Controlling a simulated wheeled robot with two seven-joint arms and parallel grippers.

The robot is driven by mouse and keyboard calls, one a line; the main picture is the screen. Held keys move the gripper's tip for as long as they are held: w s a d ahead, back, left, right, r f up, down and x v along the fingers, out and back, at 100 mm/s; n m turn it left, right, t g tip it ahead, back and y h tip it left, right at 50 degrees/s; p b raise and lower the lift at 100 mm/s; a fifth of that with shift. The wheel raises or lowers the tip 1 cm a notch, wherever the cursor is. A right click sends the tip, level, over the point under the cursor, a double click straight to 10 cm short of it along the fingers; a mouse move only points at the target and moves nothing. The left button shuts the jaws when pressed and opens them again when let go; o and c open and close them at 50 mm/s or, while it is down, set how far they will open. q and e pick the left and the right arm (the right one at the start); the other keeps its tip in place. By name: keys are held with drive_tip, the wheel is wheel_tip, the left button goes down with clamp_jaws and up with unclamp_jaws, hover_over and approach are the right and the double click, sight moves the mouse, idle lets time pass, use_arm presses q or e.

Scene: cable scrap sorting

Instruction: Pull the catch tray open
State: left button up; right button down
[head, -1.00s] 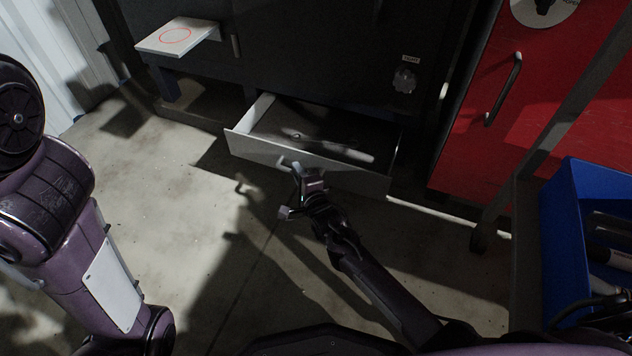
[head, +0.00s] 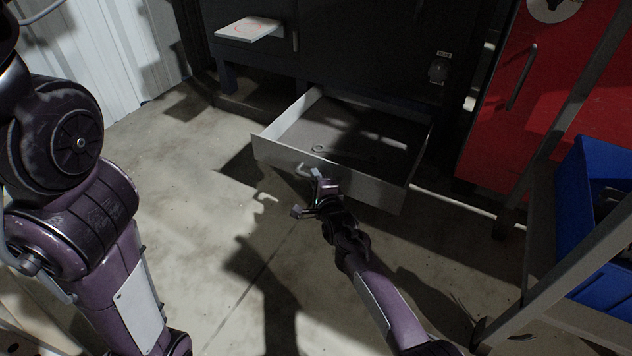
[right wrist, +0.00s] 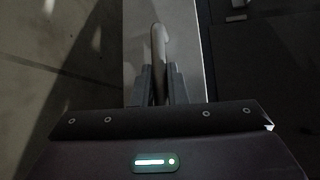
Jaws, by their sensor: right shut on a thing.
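The catch tray (head: 268,152) is a grey drawer low in the dark machine. It stands well out from the machine front, with its inside in view and a small ring-like thing (head: 318,149) on its floor. My right gripper (head: 305,192) is at the tray's front, by the handle. In the right wrist view its two fingers (right wrist: 159,88) are shut on the handle bar (right wrist: 158,45), which runs between them. The left arm (head: 75,215) fills the left side of the head view; its gripper is out of the picture.
A dark machine (head: 350,45) stands behind the tray, with a small white shelf (head: 248,29) at its upper left. A red cabinet (head: 560,110) is at the right. A blue bin (head: 590,215) sits on a rack at the far right. The floor (head: 225,215) before the tray is clear.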

drive_tip(key=c, duration=1.5)
unclamp_jaws()
drive_tip(key=shift+o, duration=0.2)
drive_tip(key=shift+s, duration=0.2)
drive_tip(key=p+v, duration=0.6)
drive_tip(key=v, duration=0.1)
drive_tip(key=shift+s, duration=0.2)
drive_tip(key=shift+d, duration=0.1)
